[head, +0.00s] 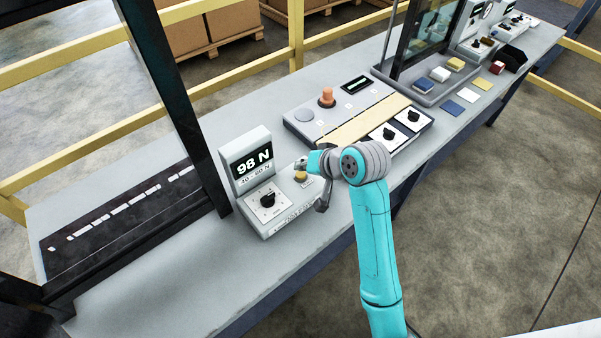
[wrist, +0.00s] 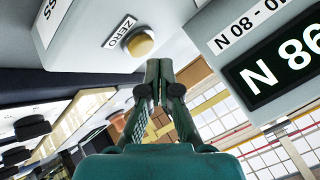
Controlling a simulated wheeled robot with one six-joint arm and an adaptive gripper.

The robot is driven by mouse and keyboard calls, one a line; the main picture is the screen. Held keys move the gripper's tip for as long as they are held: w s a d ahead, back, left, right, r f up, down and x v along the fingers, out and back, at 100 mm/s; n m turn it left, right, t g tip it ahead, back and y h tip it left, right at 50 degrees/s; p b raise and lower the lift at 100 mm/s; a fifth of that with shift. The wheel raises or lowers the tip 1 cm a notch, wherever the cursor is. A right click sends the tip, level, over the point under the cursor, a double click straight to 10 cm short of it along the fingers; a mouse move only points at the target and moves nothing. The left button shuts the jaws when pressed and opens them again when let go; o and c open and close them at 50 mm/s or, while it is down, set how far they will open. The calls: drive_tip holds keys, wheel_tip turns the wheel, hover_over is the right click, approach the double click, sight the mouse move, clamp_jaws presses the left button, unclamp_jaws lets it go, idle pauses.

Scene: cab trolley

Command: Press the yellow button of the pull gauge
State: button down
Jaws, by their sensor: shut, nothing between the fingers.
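In the wrist view, the button (wrist: 140,43) sits beside a ZERO label, unobstructed. My gripper (wrist: 159,64) is shut and empty, its fingertips just beside the button in the picture. I cannot tell whether they touch it. In the head view, my arm's end largely hides the fingers.
A grey panel (head: 300,123) with an orange knob (head: 327,97) and black dials stands to the right of the gauge. A dark post (head: 165,85) and a black strip (head: 125,220) lie to its left. The front left bench top (head: 170,300) is clear.

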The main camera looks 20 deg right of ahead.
sight(303, 175)
drive_tip(key=shift+f, duration=0.15)
idle(0.6)
drive_tip(key=shift+f, duration=0.3)
drive_tip(key=shift+f, duration=0.5)
idle(0.9)
drive_tip(key=shift+r, duration=0.95)
drive_tip(key=shift+r, duration=2.55)
